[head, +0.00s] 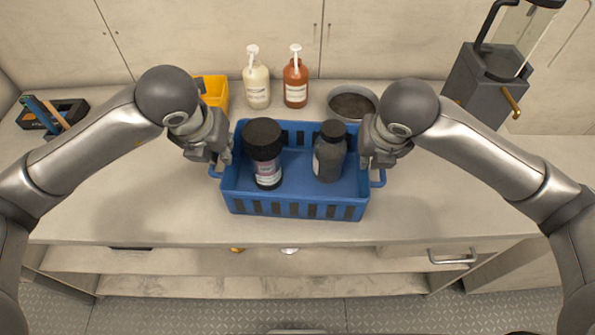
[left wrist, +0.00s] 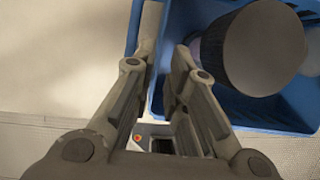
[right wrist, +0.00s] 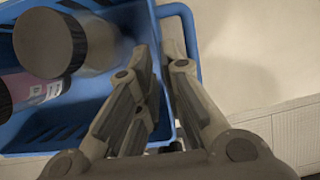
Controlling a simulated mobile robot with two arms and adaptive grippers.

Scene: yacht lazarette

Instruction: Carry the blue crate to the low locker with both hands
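The blue crate (head: 290,209) stands on the counter, with a loop handle on each side. Inside are a black-lidded jar (head: 266,172) with a pale label and a dark grey bottle (head: 329,158). My left gripper (head: 226,152) is at the crate's left side; in the left wrist view its fingers (left wrist: 166,52) straddle the side wall by the handle, a gap between them. My right gripper (head: 366,158) is at the right side; its fingers (right wrist: 161,48) are close together around the wall inside the handle loop. Whether either grips firmly is unclear.
Behind the crate stand a yellow bin (head: 214,92), a cream pump bottle (head: 257,84), an orange pump bottle (head: 295,82) and a round pan (head: 352,103). A grey dispenser (head: 483,88) stands back right. A low shelf (head: 240,285) lies below the counter. Counter front is clear.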

